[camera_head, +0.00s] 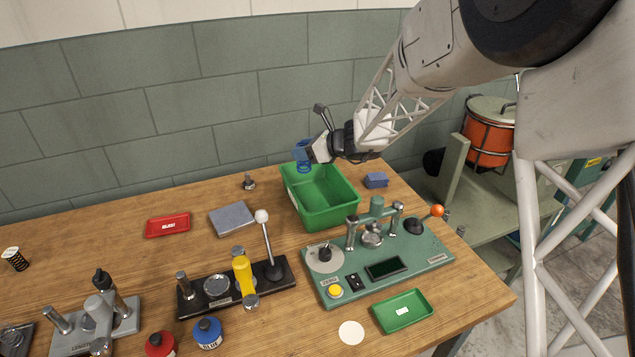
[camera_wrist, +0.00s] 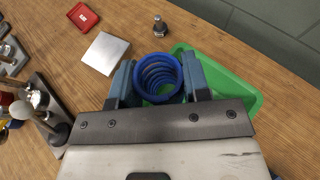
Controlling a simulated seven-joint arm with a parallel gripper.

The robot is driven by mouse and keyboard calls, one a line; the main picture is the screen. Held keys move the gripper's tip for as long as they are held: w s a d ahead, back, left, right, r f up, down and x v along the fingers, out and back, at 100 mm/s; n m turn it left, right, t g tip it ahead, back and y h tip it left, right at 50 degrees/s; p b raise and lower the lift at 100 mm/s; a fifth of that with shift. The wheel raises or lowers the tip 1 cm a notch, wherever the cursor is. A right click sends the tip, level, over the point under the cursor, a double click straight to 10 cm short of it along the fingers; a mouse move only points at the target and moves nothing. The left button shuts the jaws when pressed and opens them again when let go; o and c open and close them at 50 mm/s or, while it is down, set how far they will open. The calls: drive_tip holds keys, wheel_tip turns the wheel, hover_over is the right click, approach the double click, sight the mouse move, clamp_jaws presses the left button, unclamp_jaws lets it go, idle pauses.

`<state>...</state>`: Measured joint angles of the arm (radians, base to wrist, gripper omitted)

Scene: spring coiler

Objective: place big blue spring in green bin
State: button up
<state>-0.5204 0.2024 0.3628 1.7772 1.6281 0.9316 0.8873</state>
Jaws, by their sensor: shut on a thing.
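The big blue spring (camera_head: 302,153) is held between the fingers of my gripper (camera_head: 312,151), up in the air near the bin's back left edge. In the wrist view the blue spring (camera_wrist: 158,76) sits between the two fingers of my gripper (camera_wrist: 158,82), seen along its coils. The green bin (camera_head: 330,207) stands on the wooden table below my gripper; its inside shows no contents in the head view. In the wrist view the green bin (camera_wrist: 232,88) lies behind and to the right of the spring, partly hidden by my gripper.
A green machine (camera_head: 385,266) with posts and an orange-knobbed lever stands in front of the bin. A grey plate (camera_head: 232,219), red tray (camera_head: 167,224) and small blue block (camera_head: 376,180) lie nearby. A black lever press (camera_head: 236,285) stands at front left. The wall is close behind.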

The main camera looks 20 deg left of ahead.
sight(310, 169)
drive_tip(key=shift+f, duration=0.35)
drive_tip(key=shift+f, duration=0.1)
drive_tip(key=shift+f, duration=3)
drive_tip(key=shift+f, duration=1.9)
drive_tip(key=shift+f, duration=0.1)
drive_tip(key=o, duration=0.7)
drive_tip(key=shift+o, duration=0.2)
